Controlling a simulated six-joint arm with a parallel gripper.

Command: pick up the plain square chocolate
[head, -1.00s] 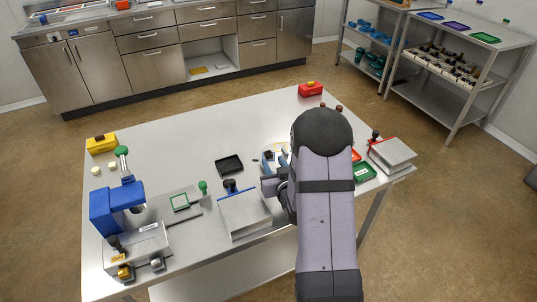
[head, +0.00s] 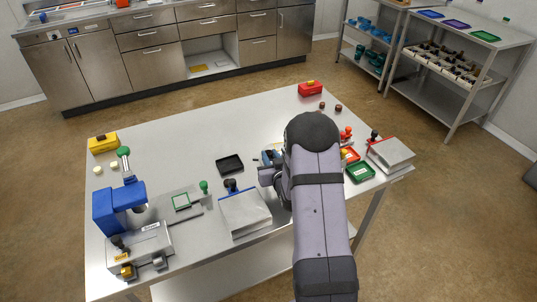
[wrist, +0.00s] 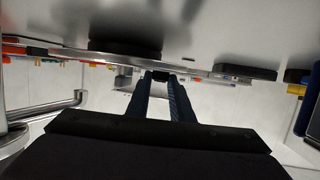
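My gripper (wrist: 160,80) shows its two dark blue fingers in the wrist view, a little apart, close to the tabletop. A small dark piece (wrist: 160,75) shows between the fingertips; I cannot tell whether it is the square chocolate, or whether the fingers touch it. In the head view my arm hides most of the spot around the gripper, and I make out no plain square chocolate there. Two small round brown pieces (head: 330,106) lie farther back on the table.
The steel table (head: 180,150) has free room at its back left. A black tray (head: 230,163) and a grey box with a blue edge (head: 244,213) stand left of my gripper. A blue press (head: 118,208) is at the left; a red-edged box (head: 391,154) and a green tray (head: 360,172) are right.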

